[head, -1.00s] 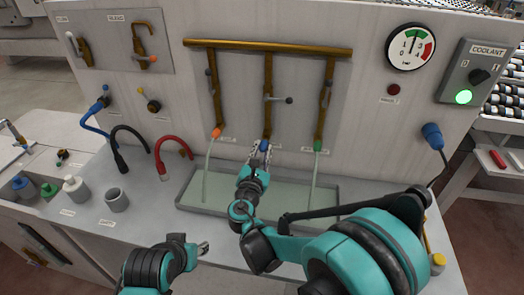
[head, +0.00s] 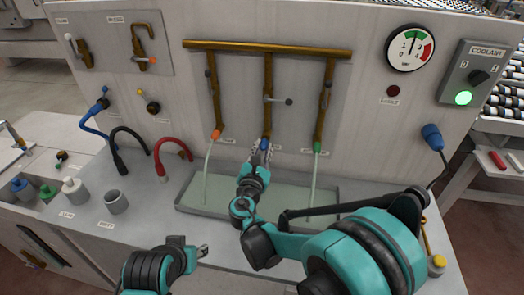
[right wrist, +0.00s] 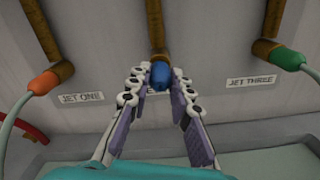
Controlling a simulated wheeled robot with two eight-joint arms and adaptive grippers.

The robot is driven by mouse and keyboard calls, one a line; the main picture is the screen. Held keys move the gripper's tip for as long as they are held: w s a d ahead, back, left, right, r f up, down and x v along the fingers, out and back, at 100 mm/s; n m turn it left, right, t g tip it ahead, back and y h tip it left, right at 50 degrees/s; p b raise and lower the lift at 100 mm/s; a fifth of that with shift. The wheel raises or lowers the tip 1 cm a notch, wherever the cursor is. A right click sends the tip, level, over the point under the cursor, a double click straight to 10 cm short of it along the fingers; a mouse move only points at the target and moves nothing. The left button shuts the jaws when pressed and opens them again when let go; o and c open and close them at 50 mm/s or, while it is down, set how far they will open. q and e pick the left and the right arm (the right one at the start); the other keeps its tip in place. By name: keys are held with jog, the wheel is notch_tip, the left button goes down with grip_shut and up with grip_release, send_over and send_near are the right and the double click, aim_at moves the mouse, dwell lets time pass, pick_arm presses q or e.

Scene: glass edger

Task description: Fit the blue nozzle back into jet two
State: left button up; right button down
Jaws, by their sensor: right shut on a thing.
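The blue nozzle (head: 265,143) is at the lower end of the middle brass pipe (head: 268,105), jet two. In the right wrist view the blue nozzle (right wrist: 161,75) meets the pipe's end (right wrist: 159,57); I cannot tell how firmly it is seated. My right gripper (head: 261,150) is shut on the nozzle from below, its fingertips (right wrist: 160,84) on either side of it. The jet two label is mostly hidden behind the fingers. No water shows from the middle jet. My left gripper (head: 203,251) is low, away from the jets; its opening is unclear.
The orange nozzle (head: 216,134) at left and the green nozzle (head: 317,147) at right each pour a stream into the tray (head: 190,208). The coolant box (head: 478,72) shows a green light. A red hose (head: 162,165) stands left of the tray.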

jog(key=shift+w+d, duration=0.15)
jog(key=shift+w, duration=0.7)
jog(key=c, duration=1.3)
grip_release()
jog(key=s+a, duration=0.2)
jog(key=s, duration=1)
jog(key=shift+a, duration=0.2)
jog(key=shift+w+d, duration=0.1)
